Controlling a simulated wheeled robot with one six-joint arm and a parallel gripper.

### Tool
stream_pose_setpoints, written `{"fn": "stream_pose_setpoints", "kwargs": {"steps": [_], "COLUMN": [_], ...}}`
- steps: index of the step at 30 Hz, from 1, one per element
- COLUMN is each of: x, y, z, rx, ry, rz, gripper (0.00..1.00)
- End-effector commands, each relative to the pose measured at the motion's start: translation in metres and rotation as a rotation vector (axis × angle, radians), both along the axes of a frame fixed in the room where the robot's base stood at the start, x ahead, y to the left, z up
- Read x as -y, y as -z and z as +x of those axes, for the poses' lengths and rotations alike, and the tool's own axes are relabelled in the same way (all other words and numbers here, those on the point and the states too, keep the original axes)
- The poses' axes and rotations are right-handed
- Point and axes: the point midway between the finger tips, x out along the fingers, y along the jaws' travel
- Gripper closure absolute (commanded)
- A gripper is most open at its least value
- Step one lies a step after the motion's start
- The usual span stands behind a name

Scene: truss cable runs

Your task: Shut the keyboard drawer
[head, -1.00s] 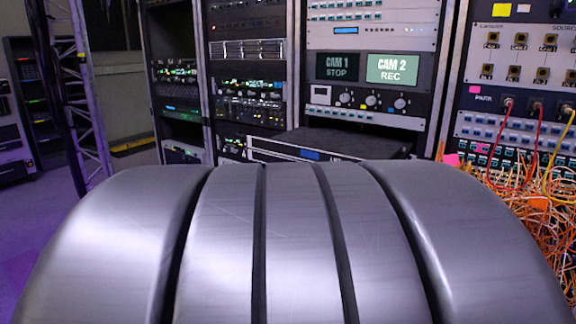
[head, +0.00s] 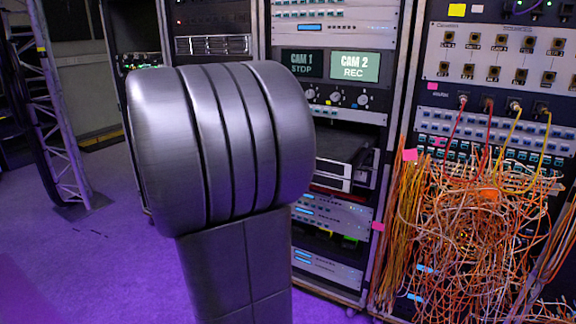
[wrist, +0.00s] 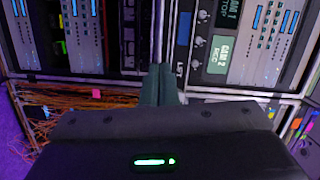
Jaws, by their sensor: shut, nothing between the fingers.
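The keyboard drawer (head: 333,181) is in the middle rack, below the CAM 1 / CAM 2 screens, in the head view. It has a dark flat top and a pale front, and it appears to stand out of the rack. My arm hides its left part, so I cannot tell by how much. My gripper is hidden behind my arm in the head view. In the wrist view my gripper (wrist: 161,84) is shut and empty, its fingers pointing toward the rack face. I cannot tell whether it touches the drawer.
The CAM 2 screen (head: 354,66) is above the drawer, and more rack units (head: 335,213) are below. Tangled orange cables (head: 470,235) hang from the patch rack at right. A metal truss (head: 55,130) stands at left. Purple floor (head: 100,250) is open at lower left.

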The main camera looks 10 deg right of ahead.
Motion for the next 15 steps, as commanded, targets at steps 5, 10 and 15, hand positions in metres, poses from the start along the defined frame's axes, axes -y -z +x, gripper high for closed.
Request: {"fn": "stream_pose_setpoints", "kwargs": {"steps": [5, 10, 15], "x": [0.007, 0.012, 0.024], "y": [-0.015, -0.017, -0.017], "z": [-0.008, -0.009, 0.006], "rx": [0.093, 0.119, 0.119], "ry": [0.164, 0.216, 0.219], "rz": [0.078, 0.099, 0.098], "gripper": [1.00, 1.00, 1.00]}}
